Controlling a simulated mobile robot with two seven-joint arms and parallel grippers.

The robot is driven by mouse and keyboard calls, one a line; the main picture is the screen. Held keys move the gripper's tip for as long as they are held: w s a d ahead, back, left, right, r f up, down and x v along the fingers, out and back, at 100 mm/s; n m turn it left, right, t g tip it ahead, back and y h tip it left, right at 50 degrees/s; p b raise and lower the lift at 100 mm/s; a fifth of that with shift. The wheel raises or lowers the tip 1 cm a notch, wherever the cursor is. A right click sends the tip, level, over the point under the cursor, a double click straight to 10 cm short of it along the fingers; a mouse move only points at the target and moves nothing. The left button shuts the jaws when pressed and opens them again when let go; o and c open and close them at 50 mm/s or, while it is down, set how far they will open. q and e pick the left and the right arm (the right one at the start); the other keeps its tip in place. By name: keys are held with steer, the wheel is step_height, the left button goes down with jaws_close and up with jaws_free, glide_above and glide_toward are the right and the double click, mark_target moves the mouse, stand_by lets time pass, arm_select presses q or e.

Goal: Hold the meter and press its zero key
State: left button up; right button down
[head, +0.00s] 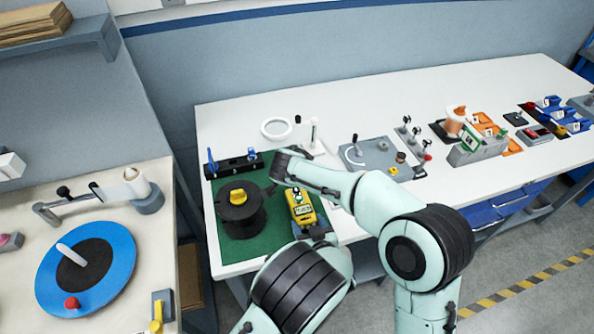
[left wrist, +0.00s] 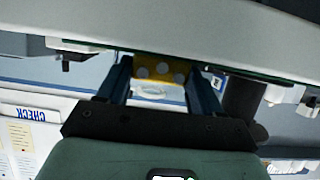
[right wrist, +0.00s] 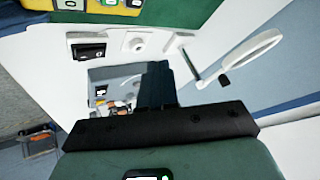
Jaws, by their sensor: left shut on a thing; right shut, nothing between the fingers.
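The yellow meter (head: 305,214) is at the right side of the green mat (head: 270,244), its face with a pale display turned up. My left gripper (head: 316,233) is shut on its near end; in the left wrist view the yellow end (left wrist: 160,69) sits between the two fingers. My right gripper (right wrist: 157,68) is shut and empty, beyond the meter's far end in the head view. In the right wrist view the meter's keyed edge (right wrist: 65,5) shows at the top left, apart from the fingers. I cannot tell which key is zero.
A black spool with a yellow knob (head: 239,207) stands left of the meter. A black bar with blue knobs (head: 235,164) lies behind it. A white ring (head: 276,128) and a grey fixture plate (head: 377,157) are farther back.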

steer(key=s+r+n+g+y, duration=0.2)
steer(key=r+n+g, duration=0.3)
steer(key=n, duration=0.6)
steer(key=shift+s+a+r+n+y, duration=0.35)
steer(key=shift+s+r, duration=0.2)
steer(key=shift+r, duration=0.35)
steer(key=x, duration=1.2)
steer(key=shift+s+d+f, duration=0.1)
steer(key=shift+s+f, duration=0.1)
steer(key=shift+f, duration=0.85)
